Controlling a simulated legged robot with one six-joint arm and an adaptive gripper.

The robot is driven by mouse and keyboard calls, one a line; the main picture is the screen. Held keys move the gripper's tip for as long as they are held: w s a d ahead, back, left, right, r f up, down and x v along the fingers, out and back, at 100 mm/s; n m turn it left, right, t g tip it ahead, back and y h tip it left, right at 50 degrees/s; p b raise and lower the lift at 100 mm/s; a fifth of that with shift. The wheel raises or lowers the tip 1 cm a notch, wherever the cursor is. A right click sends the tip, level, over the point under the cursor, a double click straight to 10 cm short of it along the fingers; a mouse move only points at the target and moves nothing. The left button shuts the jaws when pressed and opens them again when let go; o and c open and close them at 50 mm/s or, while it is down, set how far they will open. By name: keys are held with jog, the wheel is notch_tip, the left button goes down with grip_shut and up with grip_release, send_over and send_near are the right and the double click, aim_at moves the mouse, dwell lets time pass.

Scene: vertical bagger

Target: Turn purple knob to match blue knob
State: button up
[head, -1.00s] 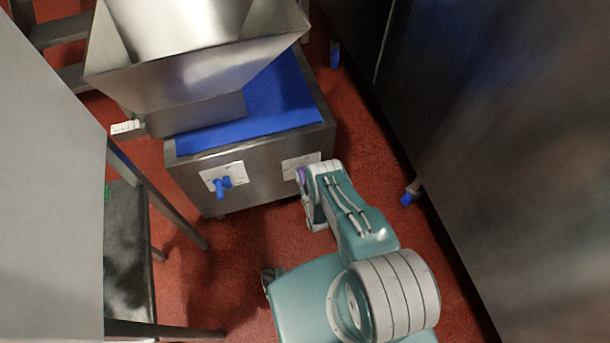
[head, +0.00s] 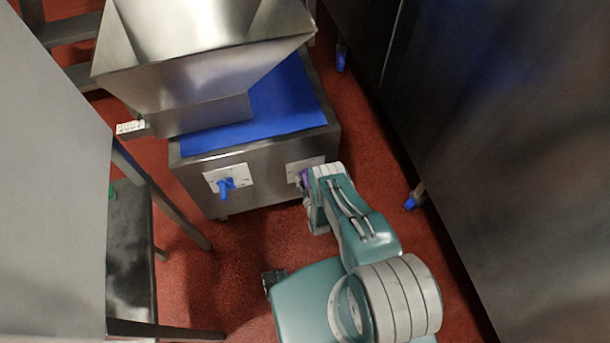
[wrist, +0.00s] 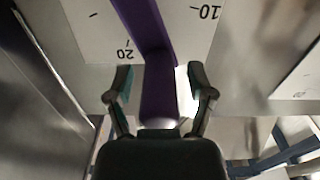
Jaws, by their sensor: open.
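The purple knob (wrist: 157,75) fills the middle of the wrist view as a long bar. It runs from the top edge down between the two fingers of my gripper (wrist: 160,88). The gripper is open, with one finger on each side of the bar. I cannot tell whether either finger touches it. In the head view only a small bit of the purple knob (head: 304,178) shows beside my arm, which hides the rest and the fingers. The blue knob (head: 226,187) is on the same steel front, to the left, with its handle pointing down.
The purple knob's dial plate (wrist: 196,25) shows the marks 10 and 20. The blue knob has its own white plate (head: 244,174). A steel hopper (head: 200,75) stands above the blue-topped cabinet (head: 290,105). A table (head: 130,250) is at left, a tall steel wall (head: 510,150) at right.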

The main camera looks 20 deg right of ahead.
notch_tip(320, 180, up, 10)
jog(key=shift+f, duration=0.15)
dwell(0.3)
